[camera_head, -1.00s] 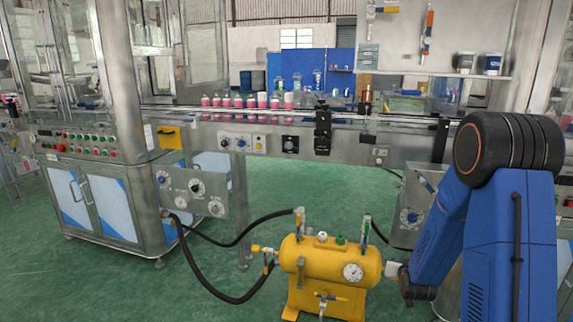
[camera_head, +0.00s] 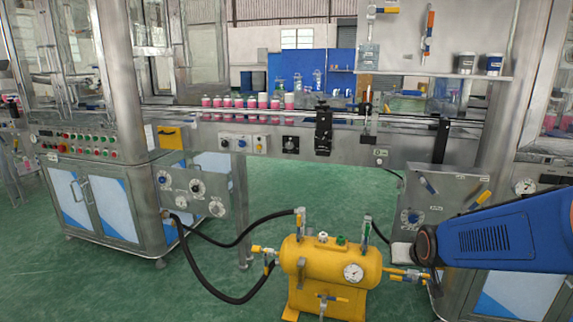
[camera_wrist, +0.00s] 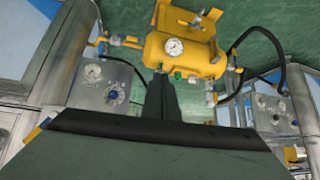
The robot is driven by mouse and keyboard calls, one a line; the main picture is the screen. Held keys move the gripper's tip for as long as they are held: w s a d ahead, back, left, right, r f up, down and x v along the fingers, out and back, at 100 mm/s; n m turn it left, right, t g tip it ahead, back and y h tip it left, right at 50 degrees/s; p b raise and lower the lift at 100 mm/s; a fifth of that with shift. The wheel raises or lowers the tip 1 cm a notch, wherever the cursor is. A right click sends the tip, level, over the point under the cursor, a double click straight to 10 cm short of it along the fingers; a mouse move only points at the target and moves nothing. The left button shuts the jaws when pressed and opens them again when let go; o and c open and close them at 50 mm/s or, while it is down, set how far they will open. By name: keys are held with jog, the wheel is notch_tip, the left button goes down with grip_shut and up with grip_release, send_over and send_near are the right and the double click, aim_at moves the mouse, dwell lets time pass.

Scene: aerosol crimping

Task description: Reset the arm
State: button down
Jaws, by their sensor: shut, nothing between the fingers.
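My gripper (camera_wrist: 161,96) shows in the wrist view as dark fingers held together, empty, pointing toward the yellow tank. In the head view my blue arm reaches in from the right edge, and the gripper itself cannot be made out there. The yellow tank (camera_head: 330,268) stands on the floor with a round gauge (camera_head: 353,272) and a yellow-handled valve (camera_head: 408,273) on its right side. In the wrist view the tank (camera_wrist: 190,52) appears upside down, beyond the fingertips; I see no grip on it.
A conveyor (camera_head: 345,124) with several pink-and-white cans (camera_head: 238,102) runs across the back. A steel cabinet (camera_head: 100,195) stands left. A panel with knobs and valves (camera_head: 440,190) is close behind my arm. Black hoses (camera_head: 225,298) lead from the tank. Green floor is open at front left.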

jog(key=s+a+r+g, duration=0.1)
jog(key=s+a+r, duration=0.1)
jog(key=s, duration=1.1)
jog(key=s+a+r+n+g, duration=0.1)
jog(key=s+a+r+g, duration=0.1)
jog(key=s, duration=1.1)
jog(key=shift+s+r+g+y, duration=0.3)
jog(key=shift+r+y, duration=0.1)
jog(key=shift+r, duration=0.5)
jog(key=shift+w, duration=0.1)
